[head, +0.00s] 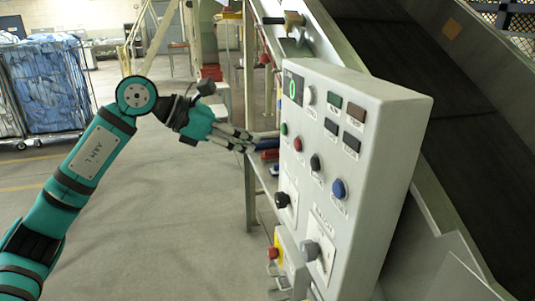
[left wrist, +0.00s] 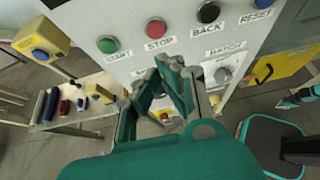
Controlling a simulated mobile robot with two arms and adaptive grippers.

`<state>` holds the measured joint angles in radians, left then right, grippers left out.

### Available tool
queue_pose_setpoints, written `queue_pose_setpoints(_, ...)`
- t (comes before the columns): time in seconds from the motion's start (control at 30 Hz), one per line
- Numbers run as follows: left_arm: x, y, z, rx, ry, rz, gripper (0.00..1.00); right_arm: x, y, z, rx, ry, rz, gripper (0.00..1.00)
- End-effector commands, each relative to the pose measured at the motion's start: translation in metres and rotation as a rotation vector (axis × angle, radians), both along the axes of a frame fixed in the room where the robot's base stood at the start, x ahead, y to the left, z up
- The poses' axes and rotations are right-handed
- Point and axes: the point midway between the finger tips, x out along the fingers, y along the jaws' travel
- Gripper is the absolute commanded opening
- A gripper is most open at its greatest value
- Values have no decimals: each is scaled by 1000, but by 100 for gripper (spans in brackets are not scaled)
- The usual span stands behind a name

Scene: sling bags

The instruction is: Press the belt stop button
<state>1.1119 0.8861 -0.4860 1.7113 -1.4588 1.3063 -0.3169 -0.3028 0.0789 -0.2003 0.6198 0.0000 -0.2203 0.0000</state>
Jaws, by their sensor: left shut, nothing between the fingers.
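The grey control panel (head: 370,105) stands right of centre in the head view. Its red button (head: 298,144) sits between a green button (head: 284,128) and a black button (head: 315,162). In the left wrist view the red button (left wrist: 156,28) is labelled STOP, with START at its left and BACK at its right. My left gripper (head: 252,142) is shut and empty, just left of the panel's face and apart from the red button. In the left wrist view its fingertips (left wrist: 170,66) lie below the STOP label.
A blue RESET button (head: 339,188) and dark knobs (head: 282,200) are on the same panel. A yellow box with a red button (head: 273,254) is below. A sloping belt (head: 450,120) runs behind. Floor left of the panel is clear; a cart with blue bags (head: 48,85) stands far left.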

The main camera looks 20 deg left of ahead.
Motion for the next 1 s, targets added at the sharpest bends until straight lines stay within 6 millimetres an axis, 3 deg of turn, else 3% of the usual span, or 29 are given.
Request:
queue_pose_setpoints(0.1, -12, 18, 9, 1, -1, 2, 0, 0, 1, -12, 2, 0, 0, 0)
queue_pose_setpoints(0.33, -26, 37, 24, 0, 1, -2, 0, 5, -1, -18, -2, -6, 1, 0)
queue_pose_setpoints(1.0, -28, 40, 27, 0, 3, -2, 0, 3, -3, -18, -3, -4, 1, 0)
